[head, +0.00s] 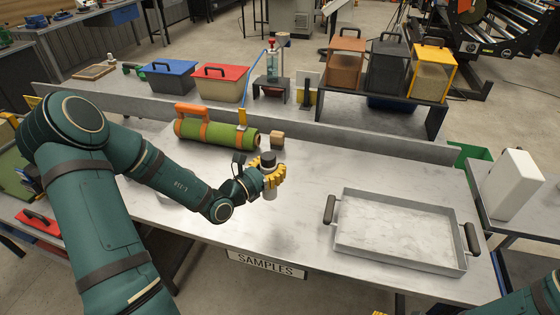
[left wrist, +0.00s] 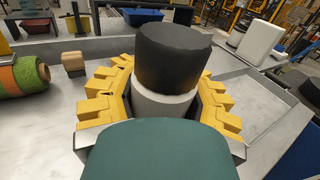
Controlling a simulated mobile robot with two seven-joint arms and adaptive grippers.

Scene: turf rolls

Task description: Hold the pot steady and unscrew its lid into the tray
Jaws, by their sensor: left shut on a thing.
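The pot (head: 270,193) is a small pale cylinder with a black lid (head: 268,155) on top. My left gripper (head: 272,175) is shut around the pot's body, and the pot is upright, seemingly held above the bench. In the left wrist view the yellow fingers (left wrist: 158,100) flank the white pot body (left wrist: 160,104), and the black lid (left wrist: 173,55) sits on it above them. The grey tray (head: 400,228) with dark handles lies empty on the bench to the right. Only a yellow sliver, apparently my right gripper (head: 380,313), shows at the bottom edge.
A green turf roll (head: 215,132) with orange bands and a small wooden block (head: 277,139) lie behind the pot. Lidded bins (head: 220,84) and a dark rack (head: 385,108) stand along the back. The bench between pot and tray is clear.

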